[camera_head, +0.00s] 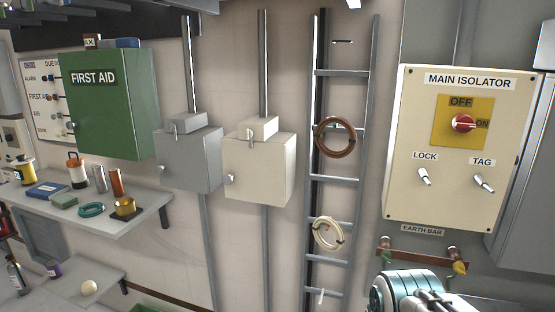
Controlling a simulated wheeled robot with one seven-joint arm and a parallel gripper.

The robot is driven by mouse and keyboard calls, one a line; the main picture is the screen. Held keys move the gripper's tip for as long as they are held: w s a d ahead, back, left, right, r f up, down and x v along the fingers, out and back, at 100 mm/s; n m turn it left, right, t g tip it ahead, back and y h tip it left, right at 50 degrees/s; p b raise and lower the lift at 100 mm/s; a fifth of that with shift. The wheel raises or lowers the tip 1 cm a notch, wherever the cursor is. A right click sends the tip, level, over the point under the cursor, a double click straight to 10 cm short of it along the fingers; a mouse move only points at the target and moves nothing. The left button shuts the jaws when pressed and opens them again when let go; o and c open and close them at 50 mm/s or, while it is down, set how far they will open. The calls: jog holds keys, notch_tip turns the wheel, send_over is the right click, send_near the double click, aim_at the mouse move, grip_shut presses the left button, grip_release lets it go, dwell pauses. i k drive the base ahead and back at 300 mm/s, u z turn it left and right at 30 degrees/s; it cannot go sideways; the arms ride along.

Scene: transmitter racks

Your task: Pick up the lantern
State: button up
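Two lantern-like things stand on the upper shelf at the left. One has an orange top with a small handle and a pale body (76,172). The other is yellow with a dark top (25,172), near the left edge. I cannot tell for sure which is the lantern; the orange-topped one looks more like it. Both stand upright and nothing holds them. Part of my arm shows at the bottom right, far from the shelf. My gripper's fingers are not in view.
The upper shelf (135,222) also holds a blue box (47,190), metal and copper cylinders (116,182), a teal ring (92,210) and a brass piece (124,208). A green first aid cabinet (110,105) hangs above. A lower shelf (70,295) is beneath. Wall boxes (260,168) and a ladder rack (340,182) stand between.

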aim_at(75, 166)
jog(key=u, duration=1.9)
jog(key=k, duration=1.05)
jog(key=u, duration=0.75)
jog(key=i, duration=3.15)
jog(key=z, duration=0.2)
jog(key=i, duration=1.6)
jog(key=z, duration=0.15)
